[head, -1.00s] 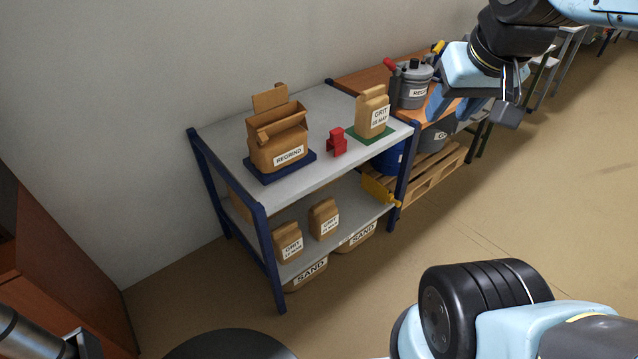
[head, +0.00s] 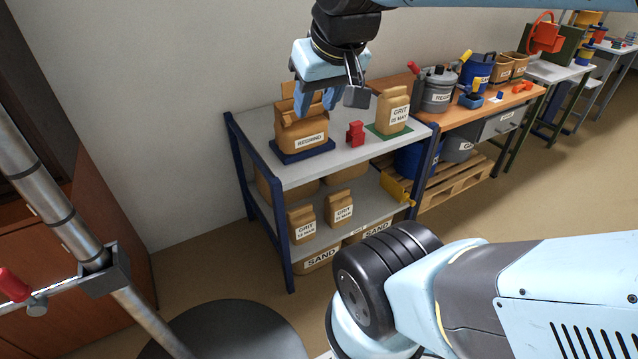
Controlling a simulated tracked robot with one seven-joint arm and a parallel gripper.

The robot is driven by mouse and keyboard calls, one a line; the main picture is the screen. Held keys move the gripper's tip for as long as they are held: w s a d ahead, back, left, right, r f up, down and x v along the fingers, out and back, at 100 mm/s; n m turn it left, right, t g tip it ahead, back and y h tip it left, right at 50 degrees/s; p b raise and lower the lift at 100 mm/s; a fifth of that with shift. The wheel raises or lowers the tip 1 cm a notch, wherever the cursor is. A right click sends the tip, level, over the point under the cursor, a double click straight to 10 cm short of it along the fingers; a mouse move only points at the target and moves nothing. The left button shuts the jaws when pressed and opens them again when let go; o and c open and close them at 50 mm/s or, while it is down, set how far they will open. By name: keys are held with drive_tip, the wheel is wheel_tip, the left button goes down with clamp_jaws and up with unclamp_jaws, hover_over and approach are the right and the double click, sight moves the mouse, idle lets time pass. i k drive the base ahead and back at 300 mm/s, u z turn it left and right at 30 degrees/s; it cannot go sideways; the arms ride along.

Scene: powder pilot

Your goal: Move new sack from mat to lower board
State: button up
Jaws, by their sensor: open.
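The new sack, a tan paper bag labelled GRIT (head: 393,112), stands upright on the green mat (head: 376,133) at the right end of the shelf's top board. The lower board (head: 312,241) holds two smaller GRIT sacks, a left one (head: 302,225) and a right one (head: 340,209), side by side. My gripper (head: 318,108) is open and empty. In the picture it overlaps the open REGRIND box, left of the new sack. It appears above the top board, but its exact height is unclear.
The REGRIND box (head: 301,136) sits on a dark blue mat (head: 305,153). A red clip-like object (head: 355,134) stands between it and the green mat. A yellow scoop (head: 397,186) is at the lower board's right end. SAND sacks (head: 319,260) lie underneath.

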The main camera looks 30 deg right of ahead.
sight(393, 106)
drive_tip(key=u, duration=2.15)
drive_tip(key=i, duration=0.1)
drive_tip(key=z, duration=2.3)
drive_tip(key=k, duration=0.1)
drive_tip(key=u, duration=1.9)
drive_tip(key=k, duration=1.75)
drive_tip(key=z, duration=1.65)
drive_tip(key=i, duration=1.05)
drive_tip(key=z, duration=0.05)
